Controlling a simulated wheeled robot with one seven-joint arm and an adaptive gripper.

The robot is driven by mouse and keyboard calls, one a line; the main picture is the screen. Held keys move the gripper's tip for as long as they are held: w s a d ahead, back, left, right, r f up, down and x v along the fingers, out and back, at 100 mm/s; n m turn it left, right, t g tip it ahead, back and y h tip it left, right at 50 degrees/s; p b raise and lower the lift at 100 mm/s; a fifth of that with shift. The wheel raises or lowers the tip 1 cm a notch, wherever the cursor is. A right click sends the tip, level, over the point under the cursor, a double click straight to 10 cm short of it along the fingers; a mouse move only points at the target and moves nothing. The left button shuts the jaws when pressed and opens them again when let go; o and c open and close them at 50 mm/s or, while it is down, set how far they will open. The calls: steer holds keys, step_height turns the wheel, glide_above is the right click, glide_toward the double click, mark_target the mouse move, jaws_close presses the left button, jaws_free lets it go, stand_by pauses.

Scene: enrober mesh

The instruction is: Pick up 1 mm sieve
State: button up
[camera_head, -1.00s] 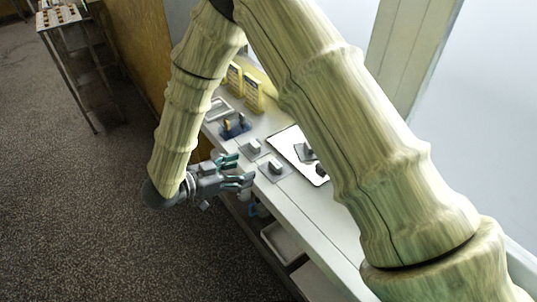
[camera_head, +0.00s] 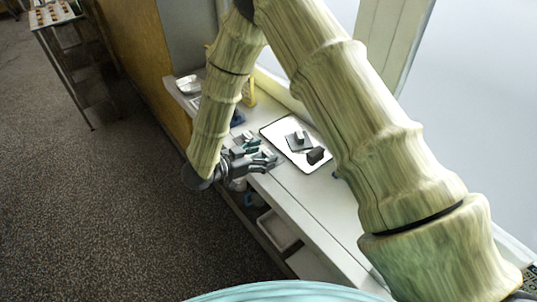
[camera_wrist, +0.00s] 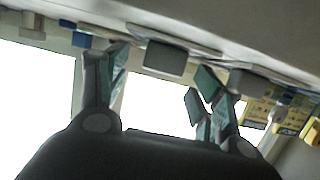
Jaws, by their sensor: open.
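Several flat square plates with grey block handles lie on the white counter; no size mark is readable, so I cannot tell which is the 1 mm sieve. In the wrist view one grey block (camera_wrist: 165,58) shows between the fingers and another (camera_wrist: 248,83) shows by the right finger. My gripper (camera_head: 262,152) is open and empty at the counter's front edge, its fingers pointing in over the plates and partly hiding them. It also shows in the wrist view (camera_wrist: 162,72), fingers spread on either side of the first block, with no clear contact.
A white dark-rimmed tray (camera_head: 277,130) behind my gripper holds a plate with a block and a dark block (camera_head: 316,155). A metal pan (camera_head: 188,84) stands at the counter's far end. Shelves with a bin (camera_head: 277,230) are below.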

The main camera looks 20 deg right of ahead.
steer(key=shift+w+d+f, duration=0.25)
steer(key=shift+w+f, duration=0.05)
steer(key=shift+s+r, duration=0.2)
steer(key=shift+c, duration=1.2)
steer(key=c, duration=0.9)
